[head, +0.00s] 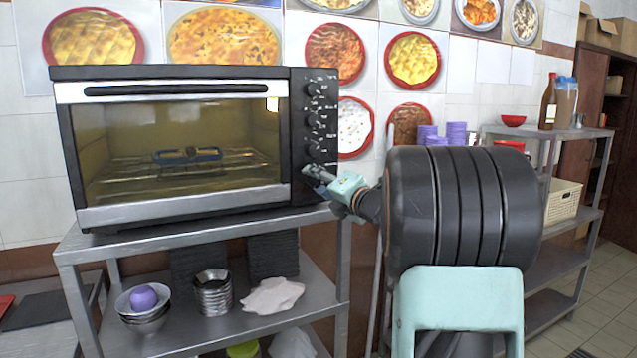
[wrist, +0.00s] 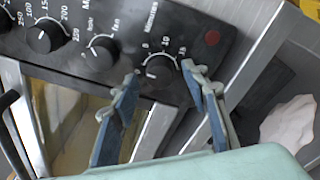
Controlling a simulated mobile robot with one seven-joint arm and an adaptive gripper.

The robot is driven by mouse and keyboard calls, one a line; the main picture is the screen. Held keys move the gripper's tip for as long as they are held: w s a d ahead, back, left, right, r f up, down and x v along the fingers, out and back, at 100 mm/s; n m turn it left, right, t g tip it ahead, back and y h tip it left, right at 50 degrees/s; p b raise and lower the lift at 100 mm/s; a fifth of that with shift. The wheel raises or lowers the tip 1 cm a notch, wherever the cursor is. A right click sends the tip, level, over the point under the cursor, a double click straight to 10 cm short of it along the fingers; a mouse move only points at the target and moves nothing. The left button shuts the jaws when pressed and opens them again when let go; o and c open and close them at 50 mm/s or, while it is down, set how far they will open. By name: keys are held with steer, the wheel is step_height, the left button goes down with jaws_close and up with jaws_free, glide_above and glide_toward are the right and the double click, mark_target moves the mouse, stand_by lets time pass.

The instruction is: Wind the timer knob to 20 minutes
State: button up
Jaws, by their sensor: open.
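The timer knob (wrist: 160,72) is round and black, under the word "Minutes" on the black oven panel in the wrist view. Its white mark points to the lower left, away from the printed numbers above it. My gripper (wrist: 161,78) is open, with one fingertip on each side of the knob in the picture. I cannot tell whether either finger touches it. In the head view my gripper (head: 318,176) is at the lower end of the oven's control panel (head: 325,105) and hides the timer knob there. The oven (head: 180,218) stands with its glass door shut.
Other knobs (wrist: 102,52) sit in line with the timer knob, and a red light (wrist: 212,38) is beside it. The oven stands on a metal shelf (head: 200,238) with bowls (head: 142,310) and a cloth (head: 272,296) below. Another rack (head: 560,262) is at the right.

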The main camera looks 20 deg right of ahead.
jaws_close()
